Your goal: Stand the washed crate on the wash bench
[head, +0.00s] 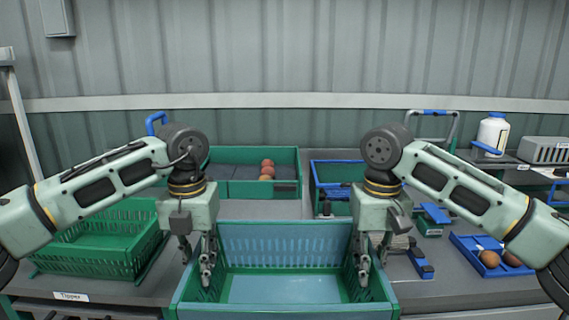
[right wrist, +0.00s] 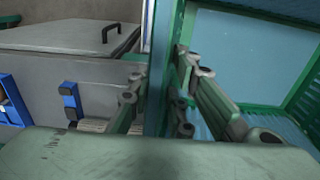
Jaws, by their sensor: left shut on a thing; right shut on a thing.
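An empty green crate (head: 285,243) with a bluish inside is upright at the front middle of the head view. My left gripper (head: 208,262) is shut on its left wall. My right gripper (head: 362,260) is shut on its right wall. In the right wrist view the fingers of my right gripper (right wrist: 157,105) lie on both sides of the crate wall (right wrist: 160,60). The crate's underside is hidden, so I cannot tell whether it touches anything. Nothing visible marks a wash bench.
A grey bench (head: 270,210) runs behind the crate.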

